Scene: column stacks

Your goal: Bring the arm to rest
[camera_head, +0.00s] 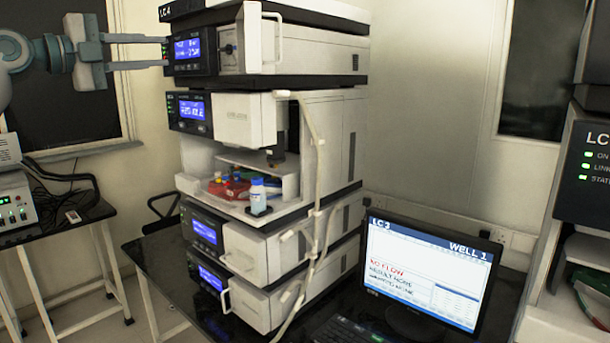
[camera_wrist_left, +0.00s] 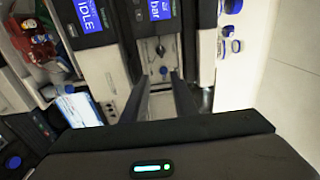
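My left gripper (camera_head: 164,52) comes in from the upper left in the head view. Its two fingers are apart, level with the top display of the LC-4 column stack (camera_head: 300,45). The wrist view also shows the left gripper (camera_wrist_left: 160,78) open, with no object held between its fingers. A module front with a small round knob (camera_wrist_left: 160,49) lies beyond the fingertips. I cannot tell whether the fingertips touch the stack. My right gripper is in neither view.
An open bay holds red items (camera_head: 222,188) and a blue-capped bottle (camera_head: 258,192). A white tube (camera_head: 316,170) runs down the stack's front. A monitor (camera_head: 425,275) stands lower right, another LC stack (camera_head: 585,180) far right. A side table (camera_head: 60,226) stands left.

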